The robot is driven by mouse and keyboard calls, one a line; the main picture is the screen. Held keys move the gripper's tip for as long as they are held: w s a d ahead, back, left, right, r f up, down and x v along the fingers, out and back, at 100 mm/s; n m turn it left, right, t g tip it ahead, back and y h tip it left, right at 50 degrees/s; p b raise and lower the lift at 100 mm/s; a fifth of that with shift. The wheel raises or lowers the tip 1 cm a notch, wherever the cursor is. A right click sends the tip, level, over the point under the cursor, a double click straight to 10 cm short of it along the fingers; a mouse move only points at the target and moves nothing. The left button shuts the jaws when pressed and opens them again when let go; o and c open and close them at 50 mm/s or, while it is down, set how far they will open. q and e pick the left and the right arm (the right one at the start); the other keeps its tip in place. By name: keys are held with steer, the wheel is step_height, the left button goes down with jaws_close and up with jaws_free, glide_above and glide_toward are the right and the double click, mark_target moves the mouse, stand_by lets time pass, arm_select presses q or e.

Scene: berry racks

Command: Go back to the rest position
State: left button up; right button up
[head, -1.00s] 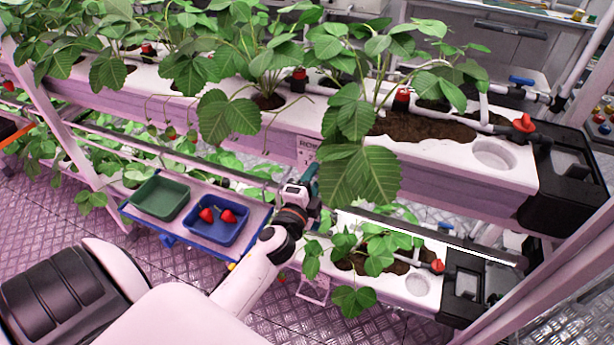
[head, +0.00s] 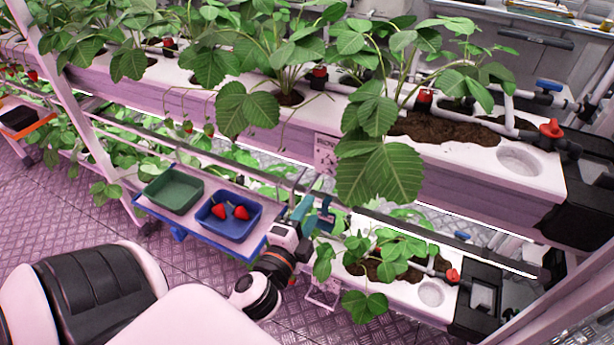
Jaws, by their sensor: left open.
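My left gripper (head: 312,212) is open, with teal and dark fingers. It is in front of the lower rack, just right of the blue tray, and nothing shows between its fingers. The blue tray (head: 228,232) holds two red strawberries (head: 230,211). The empty green tray (head: 173,190) stands to its left. Both trays sit on a cart shelf (head: 262,190). My right gripper is not in view.
The upper white planter (head: 462,150) with leafy strawberry plants runs across the view. The lower planter (head: 400,290) is close to the right of my gripper.

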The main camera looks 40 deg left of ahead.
arm_select(q)
steer(key=s+d+f+n+g+h, duration=0.1)
steer(key=s+d+f+n+g, duration=0.15)
steer(key=f, duration=0.85)
steer(key=s+d+f+n+g+h, duration=0.1)
steer(key=s+d+f+g, duration=0.15)
steer(key=f, duration=0.95)
steer(key=s+d+f+n+g+h, duration=0.1)
steer(key=s+f+n+g, duration=0.15)
steer(key=f, duration=0.85)
steer(key=s+f+n+g, duration=0.2)
steer(key=s+f+g, duration=0.2)
steer(key=s+f, duration=0.5)
steer(key=s+f+n+g+h, duration=0.1)
steer(key=s+f+n+g, duration=0.1)
steer(key=s+f+g, duration=0.3)
steer(key=s+f+p, duration=0.1)
steer(key=s+f, duration=0.3)
steer(key=s, duration=0.6)
steer(key=shift+s+f+n, duration=0.25)
steer(key=shift+s+n, duration=0.15)
